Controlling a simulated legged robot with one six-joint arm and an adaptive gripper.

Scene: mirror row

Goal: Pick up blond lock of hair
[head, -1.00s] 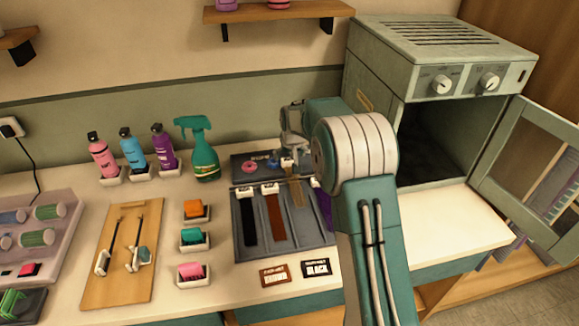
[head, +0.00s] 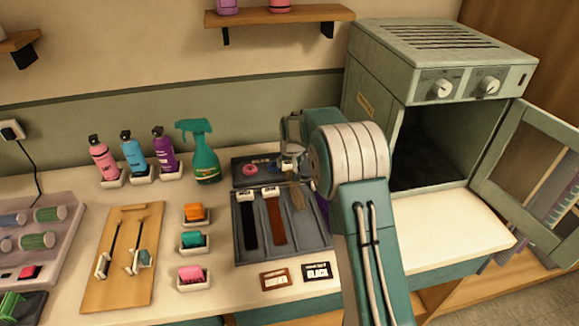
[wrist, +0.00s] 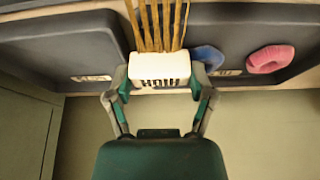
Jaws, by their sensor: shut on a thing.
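The blond lock of hair (head: 298,198) hangs from my gripper (head: 291,165) over the right part of the dark lock tray (head: 322,243). In the wrist view my gripper (wrist: 160,76) has one finger on each side of the lock's white clip (wrist: 160,67) and is shut on it. The blond strands (wrist: 156,25) run away from the clip. The head view does not show clearly whether the strands touch the tray. A black lock (head: 249,222) and a brown lock (head: 275,220) lie in the tray's left slots. A purple lock is mostly hidden behind my arm.
A smaller dark tray behind holds a pink ring (head: 250,169) and a blue piece (wrist: 208,57). A green spray bottle (head: 203,155) stands to its left. Brown and black label cards (head: 318,272) lie in front. An open cabinet (head: 430,150) stands at right, its door swung out.

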